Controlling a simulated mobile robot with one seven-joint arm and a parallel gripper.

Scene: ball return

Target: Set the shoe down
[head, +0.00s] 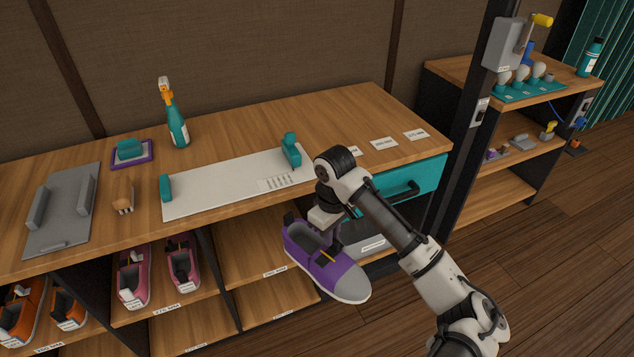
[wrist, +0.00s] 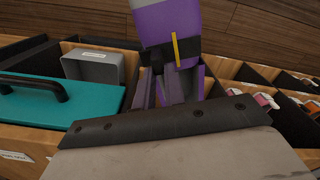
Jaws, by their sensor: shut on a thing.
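My gripper (head: 326,228) is shut on a purple shoe (head: 344,277) with a grey toe. It holds the shoe in the air in front of the counter's right part, toe pointing toward the lower right in the head view. In the wrist view the purple shoe (wrist: 165,22) shows at the top, with a dark strap and a yellow strip across it, and the gripper fingers (wrist: 175,88) reach to it. The shoe's far side is hidden. A white measuring board (head: 225,187) with teal end blocks lies on the wooden counter (head: 320,115).
Pink shoes (head: 132,280) and orange shoes (head: 20,315) stand in cubbies below. The shelf cubby (head: 250,250) left of the held shoe is empty. A teal drawer (head: 415,180) and grey bin (wrist: 93,66) are close by. A spray bottle (head: 177,125) and grey tray (head: 62,210) stand on the counter.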

